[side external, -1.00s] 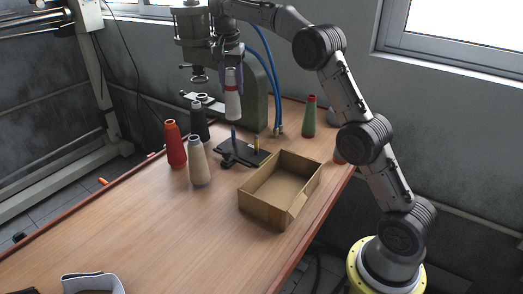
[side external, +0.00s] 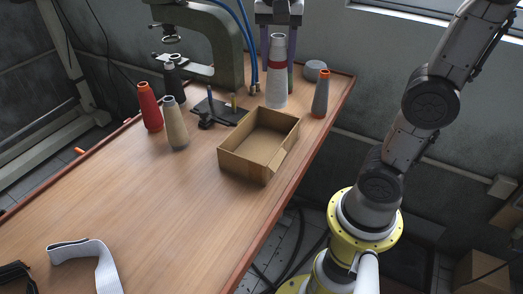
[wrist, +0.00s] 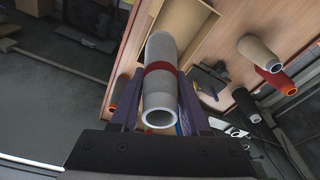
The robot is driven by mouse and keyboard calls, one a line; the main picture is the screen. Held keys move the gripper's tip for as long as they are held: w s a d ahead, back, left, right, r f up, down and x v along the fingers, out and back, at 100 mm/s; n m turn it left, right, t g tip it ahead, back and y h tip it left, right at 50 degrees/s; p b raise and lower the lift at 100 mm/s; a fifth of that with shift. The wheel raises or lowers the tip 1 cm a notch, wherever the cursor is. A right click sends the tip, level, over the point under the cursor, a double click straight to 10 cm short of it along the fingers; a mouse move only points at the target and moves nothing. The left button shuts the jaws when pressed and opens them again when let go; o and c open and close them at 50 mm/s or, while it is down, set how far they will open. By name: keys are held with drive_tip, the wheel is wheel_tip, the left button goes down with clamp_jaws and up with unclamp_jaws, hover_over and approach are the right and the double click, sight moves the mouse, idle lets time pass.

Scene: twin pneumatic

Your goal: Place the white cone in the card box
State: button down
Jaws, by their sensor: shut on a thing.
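The white cone (side external: 277,88), with a red band near its top, is upright in the side view, just behind the far edge of the card box. My gripper (side external: 278,52) is shut on its upper part, with a purple finger on each side. The wrist view also shows the cone (wrist: 160,98) between the fingers, its open end towards the camera. The card box (side external: 240,166) is open-topped on the table; part of it shows in the wrist view (wrist: 190,38). I cannot tell the exact gap between cone and table.
A grey cone with an orange tip (side external: 320,95) stands right of the held cone. Red (side external: 150,108), beige (side external: 176,127) and black cones stand left. A black stand with pegs (side external: 217,112) is left of the box. A green press (side external: 229,50) is behind.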

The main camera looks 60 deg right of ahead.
sight(283, 93)
drive_tip(key=s+a+f, duration=0.1)
drive_tip(key=s+f, duration=0.3)
drive_tip(key=s, duration=0.5)
drive_tip(key=w+f, duration=0.1)
drive_tip(key=w, duration=0.1)
drive_tip(key=w+f, duration=0.1)
drive_tip(key=w, duration=0.2)
drive_tip(key=w+d+f, duration=0.1)
drive_tip(key=w, duration=0.1)
drive_tip(key=shift+w+d+f, duration=0.1)
drive_tip(key=shift+w+f, duration=0.25)
drive_tip(key=w+d+f, duration=0.1)
drive_tip(key=w+f, duration=0.4)
drive_tip(key=f, duration=0.4)
drive_tip(key=shift+w, duration=0.3)
drive_tip(key=shift+f, duration=0.2)
drive_tip(key=shift+c, duration=1.9)
unclamp_jaws()
